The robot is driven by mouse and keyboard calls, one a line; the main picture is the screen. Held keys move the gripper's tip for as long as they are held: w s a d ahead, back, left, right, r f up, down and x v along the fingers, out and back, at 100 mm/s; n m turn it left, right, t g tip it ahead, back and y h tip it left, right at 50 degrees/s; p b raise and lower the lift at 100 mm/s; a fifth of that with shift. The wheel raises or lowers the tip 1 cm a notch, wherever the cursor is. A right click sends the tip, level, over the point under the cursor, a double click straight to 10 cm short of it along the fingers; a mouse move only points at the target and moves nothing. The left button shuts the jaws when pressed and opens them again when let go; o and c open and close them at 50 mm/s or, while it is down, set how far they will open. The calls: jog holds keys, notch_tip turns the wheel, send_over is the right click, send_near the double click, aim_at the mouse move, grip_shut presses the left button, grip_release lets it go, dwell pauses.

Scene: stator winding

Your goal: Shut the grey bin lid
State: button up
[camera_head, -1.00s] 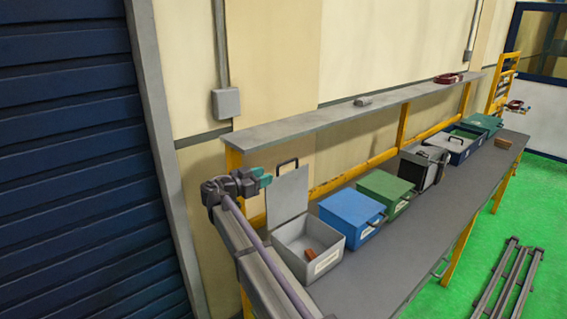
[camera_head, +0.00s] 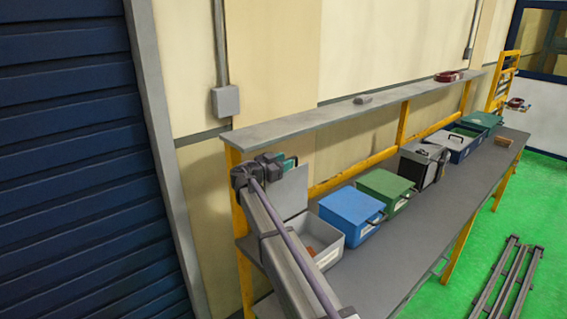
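The grey bin (camera_head: 329,256) stands on the bench, partly hidden behind my arm. Its grey lid (camera_head: 291,190) stands raised, roughly upright, at the back of the bin. A brown-orange block inside the bin shows only in part. My gripper (camera_head: 290,162), with teal fingers, is at the lid's top edge, where it covers the lid's handle. I cannot tell whether it touches the lid or whether its fingers are open or shut.
A blue bin (camera_head: 350,212) stands close to the right of the grey bin. A green bin (camera_head: 384,190), a dark case (camera_head: 422,165) and more bins stand farther along the bench. A shelf (camera_head: 330,115) runs above the bench's back. The bench front is clear.

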jog(key=shift+c, duration=0.2)
grip_shut()
